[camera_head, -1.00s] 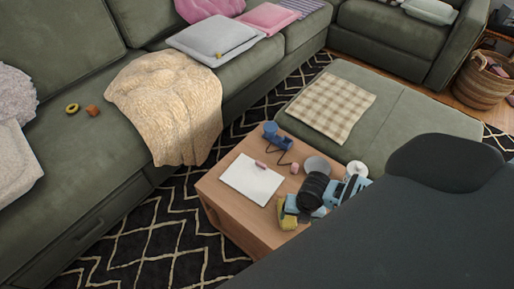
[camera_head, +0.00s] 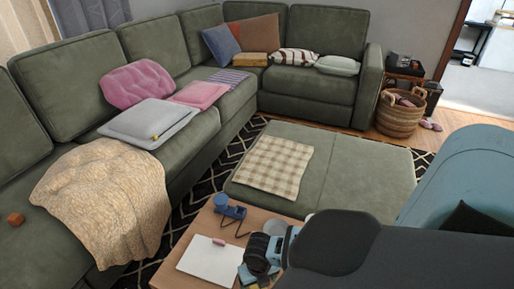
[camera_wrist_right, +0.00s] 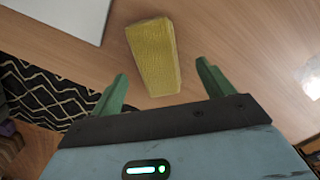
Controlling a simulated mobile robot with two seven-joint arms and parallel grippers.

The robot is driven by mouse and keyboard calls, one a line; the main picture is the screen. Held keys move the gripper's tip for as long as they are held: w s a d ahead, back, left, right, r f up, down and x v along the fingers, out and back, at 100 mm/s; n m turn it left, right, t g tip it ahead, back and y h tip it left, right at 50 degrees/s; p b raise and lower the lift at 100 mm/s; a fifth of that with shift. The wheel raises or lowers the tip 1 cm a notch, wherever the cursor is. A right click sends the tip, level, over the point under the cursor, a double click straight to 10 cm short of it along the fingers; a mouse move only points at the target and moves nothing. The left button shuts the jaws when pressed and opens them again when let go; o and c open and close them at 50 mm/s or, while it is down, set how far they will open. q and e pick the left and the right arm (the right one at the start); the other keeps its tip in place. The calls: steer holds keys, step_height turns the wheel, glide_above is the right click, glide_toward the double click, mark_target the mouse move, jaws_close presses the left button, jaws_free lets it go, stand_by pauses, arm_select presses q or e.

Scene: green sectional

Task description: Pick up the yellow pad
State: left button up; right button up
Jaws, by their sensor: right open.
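The yellow pad (camera_wrist_right: 153,55) is a textured yellow block lying on the wooden table (camera_wrist_right: 225,40) in the right wrist view. My right gripper (camera_wrist_right: 162,72) is open, its two green fingers spread on either side of the pad's near end. Nothing is held between them. In the head view my right arm reaches in from the lower right over the table (camera_head: 196,222), and its wrist largely hides the pad there. My left gripper is not in view.
On the table are a white sheet (camera_head: 208,262) with a small pink item, a blue object (camera_head: 229,211) and a grey round item (camera_head: 275,228). A green ottoman (camera_head: 345,180) stands behind. A green sofa with a beige blanket (camera_head: 100,200) is at left.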

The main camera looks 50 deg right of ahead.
mark_target(257, 287)
step_height(257, 287, down, 4)
steer(key=shift+w+a+r+b, duration=0.15)
steer(key=shift+r+b, duration=0.05)
steer(key=shift+b, duration=0.2)
steer(key=shift+f, duration=0.2)
steer(key=shift+c, duration=0.3)
steer(key=c, duration=1.1)
steer(key=shift+r, duration=0.15)
